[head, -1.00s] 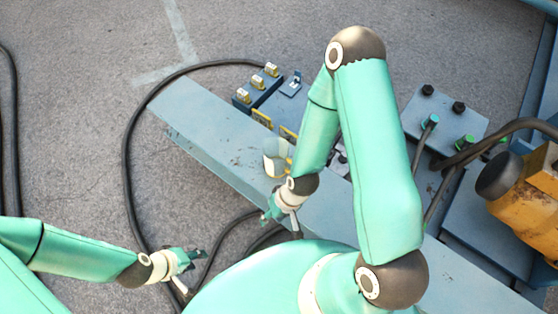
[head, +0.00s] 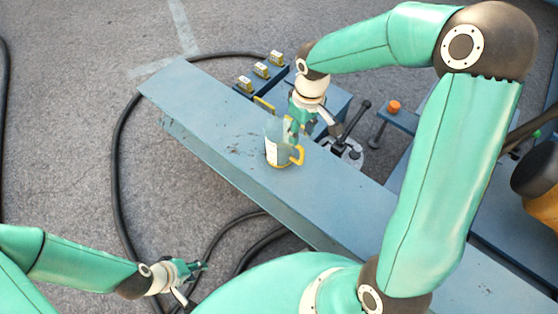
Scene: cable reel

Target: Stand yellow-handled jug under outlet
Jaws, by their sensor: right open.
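A clear jug (head: 272,154) with a pale label and a yellow handle (head: 298,156) stands upright on the blue-grey beam. Its handle points right. My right gripper (head: 298,128) is open, close at the jug's far right side, and overlaps its rim in the picture; I cannot tell whether they touch. My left gripper (head: 199,270) is low at the left, over the ground and apart from the jug; its jaws are too small to read. I cannot make out a clear outlet.
The blue-grey beam (head: 205,108) has free room left of the jug. Behind it sit several yellow-marked blocks (head: 262,69), a black-handled lever fitting (head: 345,146) and an orange knob (head: 394,106). A black hose (head: 117,155) curves along the ground.

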